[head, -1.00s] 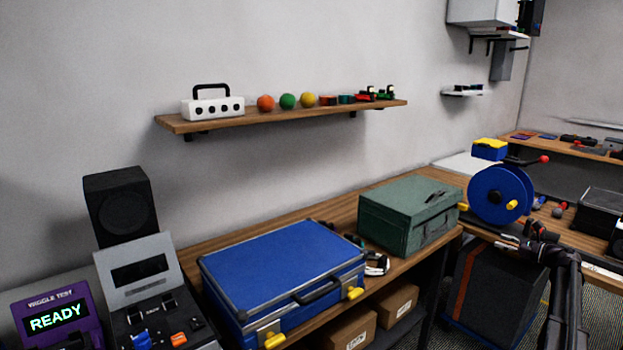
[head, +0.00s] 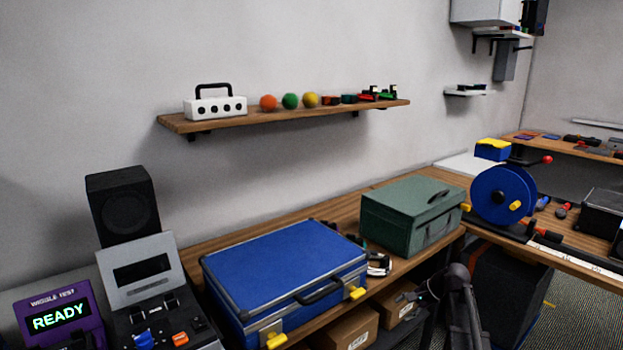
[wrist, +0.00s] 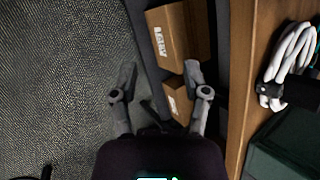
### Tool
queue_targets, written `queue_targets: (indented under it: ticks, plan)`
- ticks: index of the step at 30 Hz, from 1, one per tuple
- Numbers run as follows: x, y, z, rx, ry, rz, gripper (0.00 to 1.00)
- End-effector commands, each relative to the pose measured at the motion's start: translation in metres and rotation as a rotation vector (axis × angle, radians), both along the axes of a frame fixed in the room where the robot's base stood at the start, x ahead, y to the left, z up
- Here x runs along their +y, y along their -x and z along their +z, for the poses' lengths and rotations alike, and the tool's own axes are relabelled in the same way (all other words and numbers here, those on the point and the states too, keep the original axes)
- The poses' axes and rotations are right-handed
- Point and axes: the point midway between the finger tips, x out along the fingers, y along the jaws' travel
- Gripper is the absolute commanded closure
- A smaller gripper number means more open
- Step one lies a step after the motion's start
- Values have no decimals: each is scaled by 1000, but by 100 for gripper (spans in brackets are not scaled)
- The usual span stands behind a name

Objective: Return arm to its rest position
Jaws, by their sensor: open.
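My gripper (wrist: 158,80) is open and empty in the wrist view, its two fingers spread apart. Below it are the grey floor (wrist: 60,70) and the edge of the shelf under the bench. In the head view my arm shows at the lower right, in front of the bench (head: 400,266), and my gripper (head: 412,294) appears small and dark near the cardboard boxes; its fingertips are hard to make out there.
Cardboard boxes (head: 350,330) sit under the bench. A blue case (head: 285,265), a green toolbox (head: 410,215) and a white cable coil (wrist: 290,52) rest on top. A blue reel (head: 502,194) stands on the right-hand bench. Open floor lies left of my gripper in the wrist view.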

Motion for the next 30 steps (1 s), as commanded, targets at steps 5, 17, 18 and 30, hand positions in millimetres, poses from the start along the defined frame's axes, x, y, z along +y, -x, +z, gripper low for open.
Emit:
queue_targets:
  ticks: [5,17,18,30]
  plan:
    - [52,62,-19,-27,210,258,40]
    - [99,162,-38,-55,565,760,40]
    - [101,168,-39,-55,588,796,40]
    - [106,198,-19,-52,697,975,40]
